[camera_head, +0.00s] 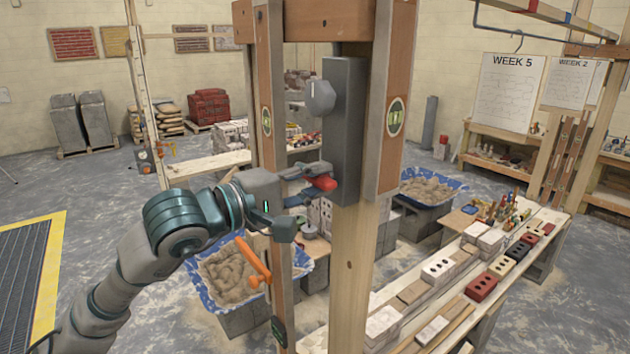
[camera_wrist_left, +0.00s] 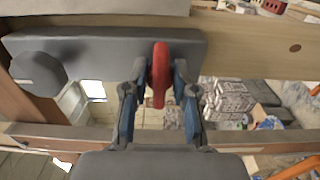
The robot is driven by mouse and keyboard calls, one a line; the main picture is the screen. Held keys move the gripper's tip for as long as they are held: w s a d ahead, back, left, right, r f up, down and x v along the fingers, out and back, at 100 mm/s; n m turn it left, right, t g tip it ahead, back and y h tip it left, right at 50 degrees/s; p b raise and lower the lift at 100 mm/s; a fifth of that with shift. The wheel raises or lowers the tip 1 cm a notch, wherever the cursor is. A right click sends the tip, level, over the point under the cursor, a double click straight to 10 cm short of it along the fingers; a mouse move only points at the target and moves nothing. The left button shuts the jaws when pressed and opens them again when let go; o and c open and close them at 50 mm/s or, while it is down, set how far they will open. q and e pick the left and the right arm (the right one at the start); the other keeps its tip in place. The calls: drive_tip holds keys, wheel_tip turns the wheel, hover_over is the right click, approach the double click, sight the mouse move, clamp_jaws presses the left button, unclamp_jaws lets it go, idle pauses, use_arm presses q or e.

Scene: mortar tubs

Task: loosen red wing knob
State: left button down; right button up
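The red wing knob (camera_head: 325,183) sits low on the dark grey block (camera_head: 343,120) fixed to the wooden post. In the left wrist view the knob (camera_wrist_left: 160,75) is a narrow upright red wing in the middle. My left gripper (camera_head: 308,186) reaches it from the left. Its two blue-grey fingers (camera_wrist_left: 160,78) stand on either side of the wing, with small gaps visible, so it looks open around the knob and not closed on it. A grey knob (camera_head: 320,97) is higher on the same block, also at the left of the wrist view (camera_wrist_left: 38,72). My right gripper is not in view.
Wooden posts with level vials (camera_head: 395,117) stand around the block, close to my left gripper. An orange lever (camera_head: 253,262) is below my arm. Tubs of mortar (camera_head: 228,272) sit behind the posts. A plank bench (camera_head: 510,240) with bricks is at the right.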

use_arm(q)
drive_tip(key=shift+f, duration=0.2)
drive_tip(key=shift+d+f+n+b, duration=0.1)
drive_tip(key=shift+n+b, duration=0.35)
drive_tip(key=shift+n, duration=0.05)
drive_tip(key=shift+n+b, duration=0.9)
drive_tip(key=shift+n, duration=0.2)
drive_tip(key=n+b, duration=0.2)
drive_tip(key=n, duration=0.1)
drive_tip(key=shift+w+n, duration=0.1)
drive_tip(key=shift+n, duration=0.2)
drive_tip(key=n+b, duration=0.2)
drive_tip(key=n, duration=0.2)
drive_tip(key=n+b, duration=0.2)
drive_tip(key=n, duration=0.3)
drive_tip(key=shift+w, duration=0.1)
drive_tip(key=shift+n, duration=0.5)
drive_tip(key=shift+r+n+b, duration=0.2)
drive_tip(key=shift+n+b, duration=0.15)
drive_tip(key=shift+n, duration=0.35)
